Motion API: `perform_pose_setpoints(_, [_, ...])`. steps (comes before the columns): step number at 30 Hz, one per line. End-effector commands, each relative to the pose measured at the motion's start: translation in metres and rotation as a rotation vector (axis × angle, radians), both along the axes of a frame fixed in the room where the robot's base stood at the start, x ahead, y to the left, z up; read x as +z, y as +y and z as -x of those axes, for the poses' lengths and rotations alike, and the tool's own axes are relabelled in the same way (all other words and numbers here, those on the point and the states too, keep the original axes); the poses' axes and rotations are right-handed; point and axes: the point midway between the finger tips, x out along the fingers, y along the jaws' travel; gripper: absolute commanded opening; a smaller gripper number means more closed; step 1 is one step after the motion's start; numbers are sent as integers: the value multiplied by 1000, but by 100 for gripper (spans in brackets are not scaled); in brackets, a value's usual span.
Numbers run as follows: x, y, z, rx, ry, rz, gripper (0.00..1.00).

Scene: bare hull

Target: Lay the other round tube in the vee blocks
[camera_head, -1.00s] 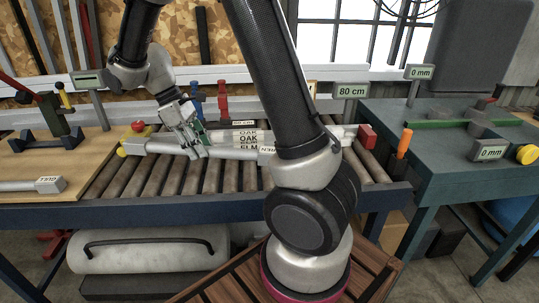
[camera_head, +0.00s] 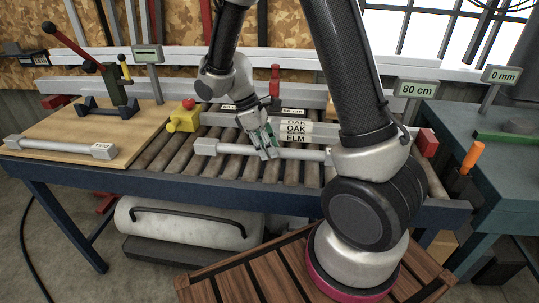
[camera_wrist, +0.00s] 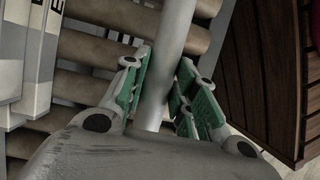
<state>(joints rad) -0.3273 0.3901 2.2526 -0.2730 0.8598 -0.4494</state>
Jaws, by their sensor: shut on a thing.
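My gripper (camera_head: 266,153) is shut on a grey round tube (camera_head: 301,154) with pale, thicker ends, above the front of the roller conveyor. The wrist view shows the green finger pads (camera_wrist: 160,95) on either side of the tube (camera_wrist: 172,45). A similar tube (camera_head: 62,147) with a labelled right end lies on the wooden board at the left. Behind it, two dark blocks (camera_head: 91,105) joined by a bar stand by a red-handled lever device (camera_head: 112,82). I cannot tell whether these are the vee blocks.
Bars labelled OAK and ELM (camera_head: 296,131) lie on the rollers behind the held tube. A yellow stop with a red knob (camera_head: 184,120) is at the rollers' left end, a red block (camera_head: 427,143) at the right.

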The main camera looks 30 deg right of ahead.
Motion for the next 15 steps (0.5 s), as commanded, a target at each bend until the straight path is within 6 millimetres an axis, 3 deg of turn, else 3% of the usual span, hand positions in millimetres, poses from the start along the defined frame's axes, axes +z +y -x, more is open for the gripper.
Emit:
perform_pose_setpoints(5, [-26, 0, 0, -1, 3, 2, 0])
perform_pose_setpoints(15, [-29, 0, 0, -1, 0, 0, 0])
